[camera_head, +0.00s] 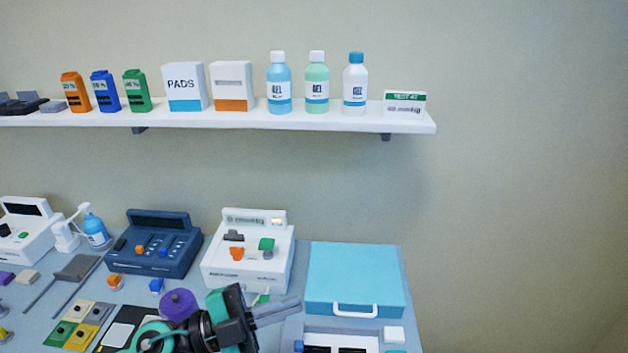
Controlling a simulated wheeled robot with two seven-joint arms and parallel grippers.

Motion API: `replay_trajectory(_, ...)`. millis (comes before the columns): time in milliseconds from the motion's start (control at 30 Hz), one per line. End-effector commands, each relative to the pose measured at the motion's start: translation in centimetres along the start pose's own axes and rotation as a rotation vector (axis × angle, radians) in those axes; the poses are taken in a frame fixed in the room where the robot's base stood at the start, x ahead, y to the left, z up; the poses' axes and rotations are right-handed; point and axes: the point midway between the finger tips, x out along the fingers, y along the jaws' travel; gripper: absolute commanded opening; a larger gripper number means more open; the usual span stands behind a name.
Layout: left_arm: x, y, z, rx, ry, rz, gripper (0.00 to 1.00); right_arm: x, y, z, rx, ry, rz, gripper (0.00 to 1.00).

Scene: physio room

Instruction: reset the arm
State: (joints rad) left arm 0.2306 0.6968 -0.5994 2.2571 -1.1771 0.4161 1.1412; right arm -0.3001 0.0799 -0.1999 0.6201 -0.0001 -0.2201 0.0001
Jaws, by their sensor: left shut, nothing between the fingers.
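My left gripper (284,308) reaches in from the bottom of the picture, with a black and teal wrist and grey fingers pointing right. The fingers are together and hold nothing. They are over the table (205,290), in front of a white device (245,276) and left of a light blue case (355,275) with a white handle. Whether the fingers touch anything below is not clear. My right gripper is not in view.
A wall shelf (220,121) holds bottles, boxes and coloured containers. On the table are a dark blue device (155,250), a purple round object (178,304) close to my wrist, a pump bottle (95,230) and coloured pads (81,324). The wall right of the table is bare.

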Motion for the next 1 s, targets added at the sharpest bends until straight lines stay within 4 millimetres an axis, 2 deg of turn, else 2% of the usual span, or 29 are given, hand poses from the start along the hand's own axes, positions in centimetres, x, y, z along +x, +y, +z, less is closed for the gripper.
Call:
replay_trajectory(133, -1.1, -3.9, 0.6, -0.085, -0.074, -0.342, 0.00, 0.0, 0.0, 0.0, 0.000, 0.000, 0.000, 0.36)
replay_trajectory(233, -3.1, -5.7, 2.4, -0.155, -0.182, -0.543, 0.00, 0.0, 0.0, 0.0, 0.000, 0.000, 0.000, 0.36)
replay_trajectory(367, -6.9, -6.2, 5.4, -0.265, -0.380, -0.756, 0.00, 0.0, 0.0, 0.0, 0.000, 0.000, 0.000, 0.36)
replay_trajectory(467, -10.2, -4.9, 8.0, -0.367, -0.567, -0.874, 0.00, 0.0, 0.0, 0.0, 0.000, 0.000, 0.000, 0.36)
replay_trajectory(567, -13.8, -2.2, 10.4, -0.483, -0.776, -0.944, 0.00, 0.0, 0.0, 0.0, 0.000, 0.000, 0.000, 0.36)
replay_trajectory(667, -17.2, 1.8, 12.0, -0.612, -0.996, -0.963, 0.00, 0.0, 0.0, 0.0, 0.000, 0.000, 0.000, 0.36)
replay_trajectory(700, -18.4, 3.8, 12.4, -0.669, -1.084, -0.954, 0.00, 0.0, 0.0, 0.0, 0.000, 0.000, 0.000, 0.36)
replay_trajectory(833, -21.8, 10.2, 12.4, -0.847, -1.340, -0.875, 0.00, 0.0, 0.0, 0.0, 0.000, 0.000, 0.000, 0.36)
replay_trajectory(1000, -24.3, 16.8, 10.7, -1.034, -1.562, -0.719, 0.00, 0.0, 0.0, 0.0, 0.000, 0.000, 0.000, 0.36)
